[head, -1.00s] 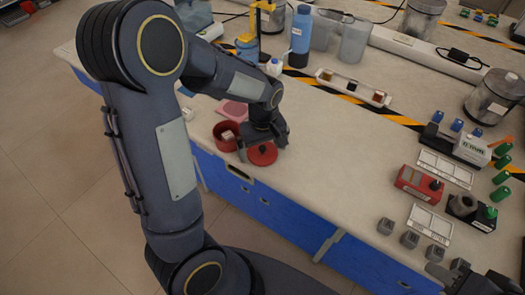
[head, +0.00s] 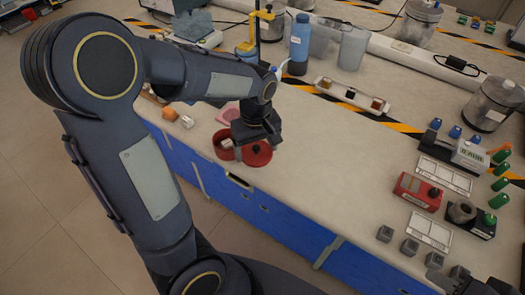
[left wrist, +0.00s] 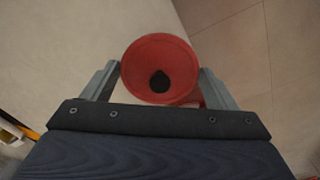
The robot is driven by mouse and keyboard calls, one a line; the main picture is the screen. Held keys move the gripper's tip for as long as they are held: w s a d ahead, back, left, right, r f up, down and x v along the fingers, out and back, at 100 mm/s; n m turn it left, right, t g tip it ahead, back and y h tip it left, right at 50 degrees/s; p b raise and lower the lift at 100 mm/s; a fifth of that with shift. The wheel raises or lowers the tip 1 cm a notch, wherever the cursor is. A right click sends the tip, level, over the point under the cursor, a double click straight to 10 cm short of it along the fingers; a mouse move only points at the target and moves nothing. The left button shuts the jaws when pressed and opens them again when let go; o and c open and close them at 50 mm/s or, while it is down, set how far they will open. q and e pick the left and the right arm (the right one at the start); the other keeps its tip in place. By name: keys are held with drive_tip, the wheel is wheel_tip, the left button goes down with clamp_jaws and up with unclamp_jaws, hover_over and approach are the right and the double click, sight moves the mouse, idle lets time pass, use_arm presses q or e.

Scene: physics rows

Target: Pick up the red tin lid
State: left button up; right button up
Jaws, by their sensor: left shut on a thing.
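The red tin lid (head: 259,158), round with a black knob, is in my left gripper (head: 258,146) in the head view. In the left wrist view the lid (left wrist: 160,53) sits between the two fingers of the left gripper (left wrist: 160,70), which is shut on its rim. The lid appears held a little above the table, though the gap is hard to see. The open red tin (head: 222,152) stands just left of it with something pale inside. My right gripper (head: 440,284) shows only partly at the bottom right; its fingers are unclear.
A pink pad (head: 230,114) lies behind the tin. A blue bottle (head: 299,45) and a white tray of small jars (head: 350,95) stand farther back. The table's front edge is close to the tin. The table (head: 330,165) right of the lid is clear up to the red box (head: 418,190).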

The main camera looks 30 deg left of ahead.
sight(246, 161)
use_arm(q)
drive_tip(key=s+r, duration=0.1)
drive_tip(key=r, duration=0.1)
drive_tip(key=s+a+r, duration=0.1)
drive_tip(key=s+r, duration=0.1)
drive_tip(key=shift+s+a+r, duration=0.15)
drive_tip(key=shift+s+r, duration=0.05)
drive_tip(key=shift+s, duration=0.1)
drive_tip(key=s+a+r, duration=0.2)
drive_tip(key=s+r, duration=0.1)
drive_tip(key=s, duration=0.4)
drive_tip(key=w+a+f+p, duration=0.1)
drive_tip(key=w+a+p, duration=0.6)
drive_tip(key=w+p, duration=0.3)
drive_tip(key=shift+w+d+f+b, duration=0.1)
drive_tip(key=shift+w+f+b, duration=0.1)
drive_tip(key=shift+f+b, duration=0.8)
drive_tip(key=shift+w+a+f+b, duration=0.1)
drive_tip(key=shift+w+f+b, duration=0.1)
drive_tip(key=shift+f+b, duration=0.75)
drive_tip(key=shift+w+d+f+b, duration=0.1)
drive_tip(key=shift+w+f+b, duration=0.1)
drive_tip(key=shift+f+b, duration=0.8)
drive_tip(key=shift+f, duration=0.25)
drive_tip(key=o, duration=0.9)
